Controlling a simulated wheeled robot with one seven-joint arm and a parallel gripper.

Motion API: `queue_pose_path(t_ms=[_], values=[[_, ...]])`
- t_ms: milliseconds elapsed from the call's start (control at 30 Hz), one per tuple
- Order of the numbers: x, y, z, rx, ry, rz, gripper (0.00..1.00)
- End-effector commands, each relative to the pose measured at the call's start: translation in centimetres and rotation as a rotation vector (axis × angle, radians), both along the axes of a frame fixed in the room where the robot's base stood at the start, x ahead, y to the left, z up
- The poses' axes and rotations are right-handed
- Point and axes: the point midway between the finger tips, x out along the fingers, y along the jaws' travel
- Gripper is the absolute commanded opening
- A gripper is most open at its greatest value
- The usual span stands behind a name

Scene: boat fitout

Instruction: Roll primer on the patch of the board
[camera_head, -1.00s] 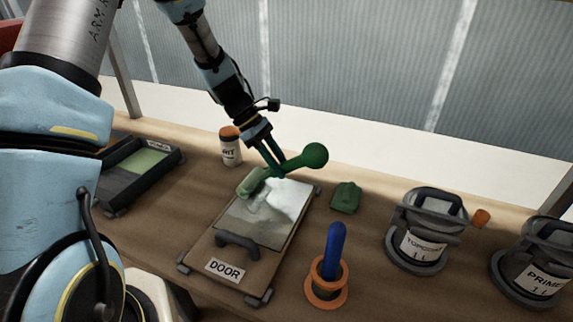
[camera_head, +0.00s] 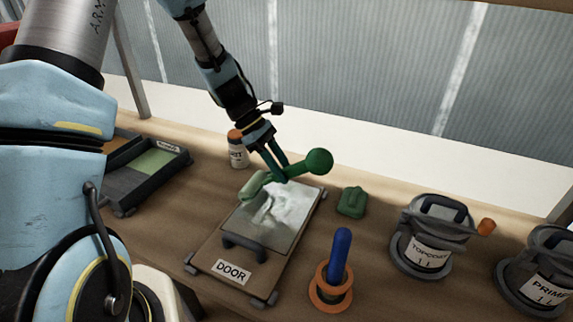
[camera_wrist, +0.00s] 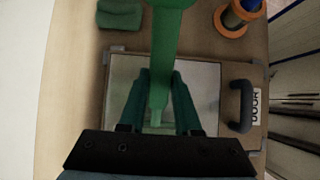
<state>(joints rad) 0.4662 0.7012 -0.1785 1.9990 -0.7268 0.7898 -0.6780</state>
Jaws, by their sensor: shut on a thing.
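The board (camera_head: 205,258) labelled DOOR lies on the bench with a dark handle at its near end. Its patch (camera_head: 262,228) is grey with uneven whitish areas, palest toward the upper middle and right. My gripper (camera_head: 280,174) is shut on the green roller (camera_head: 318,162), whose knobbed handle points up and right. The pale green roller sleeve (camera_head: 253,184) is at the patch's far left edge; I cannot tell if it touches. In the wrist view the roller handle (camera_wrist: 163,60) runs between my fingers, over the patch (camera_wrist: 207,90).
A paint tray (camera_head: 130,180) with a green area stands at the left. A jar with an orange lid (camera_head: 238,152) stands behind the board. To the right are a green block (camera_head: 351,202), a blue-handled tool in an orange holder (camera_head: 338,258), a TOPCOAT can (camera_head: 428,250) and a PRIMER can (camera_head: 540,285).

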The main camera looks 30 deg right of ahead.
Motion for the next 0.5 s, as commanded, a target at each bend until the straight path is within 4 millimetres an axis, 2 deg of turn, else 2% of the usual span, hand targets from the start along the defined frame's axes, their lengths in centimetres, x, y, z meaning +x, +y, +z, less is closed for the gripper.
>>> queue_pose_path(t_ms=[500], values=[[-3.6, 4.5, 0.0, 0.001, 0.001, 0.002, 0.0]])
